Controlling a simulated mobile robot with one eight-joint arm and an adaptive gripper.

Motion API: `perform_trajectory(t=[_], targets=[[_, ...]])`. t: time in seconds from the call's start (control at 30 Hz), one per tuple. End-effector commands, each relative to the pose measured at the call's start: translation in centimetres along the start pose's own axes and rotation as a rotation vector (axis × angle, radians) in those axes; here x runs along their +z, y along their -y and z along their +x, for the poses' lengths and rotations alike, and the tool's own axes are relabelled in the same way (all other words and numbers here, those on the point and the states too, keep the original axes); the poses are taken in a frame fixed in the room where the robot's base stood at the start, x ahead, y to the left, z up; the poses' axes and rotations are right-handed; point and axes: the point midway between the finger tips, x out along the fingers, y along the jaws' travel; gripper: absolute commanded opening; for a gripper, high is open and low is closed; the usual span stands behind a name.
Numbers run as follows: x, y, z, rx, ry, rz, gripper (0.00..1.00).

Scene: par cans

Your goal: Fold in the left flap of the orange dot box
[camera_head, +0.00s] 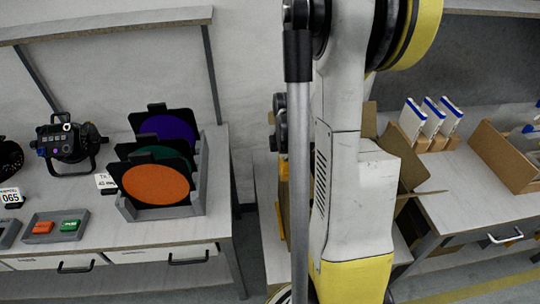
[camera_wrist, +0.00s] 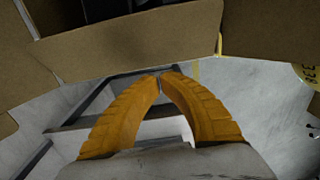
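An open cardboard box (camera_head: 402,168) stands behind my arm in the head view, with its right and back flaps raised. My arm hides most of it, including most of its left side. No orange dot shows on it. In the wrist view, a cardboard flap (camera_wrist: 135,45) spans the top, with a dark opening beyond it and more cardboard on both sides. I cannot tell which flap this is. My gripper (camera_wrist: 160,77) has its orange fingertips together with nothing between them, just below the flap's edge. I cannot tell whether they touch it.
The left table holds a rack (camera_head: 190,205) of coloured filter discs, a black lamp (camera_head: 68,142) and a tray (camera_head: 33,236) with red and green blocks. On the right bench (camera_head: 465,208) stand blue-topped white cartons (camera_head: 434,121) and another open cardboard box (camera_head: 500,155).

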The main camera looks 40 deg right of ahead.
Motion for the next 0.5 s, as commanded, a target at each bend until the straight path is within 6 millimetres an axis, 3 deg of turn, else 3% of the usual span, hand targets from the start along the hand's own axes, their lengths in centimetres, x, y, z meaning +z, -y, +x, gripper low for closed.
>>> perform_trajectory(t=[0.5], targets=[[-2.8,0.0,-2.9,0.000,0.000,-0.002,0.00]])
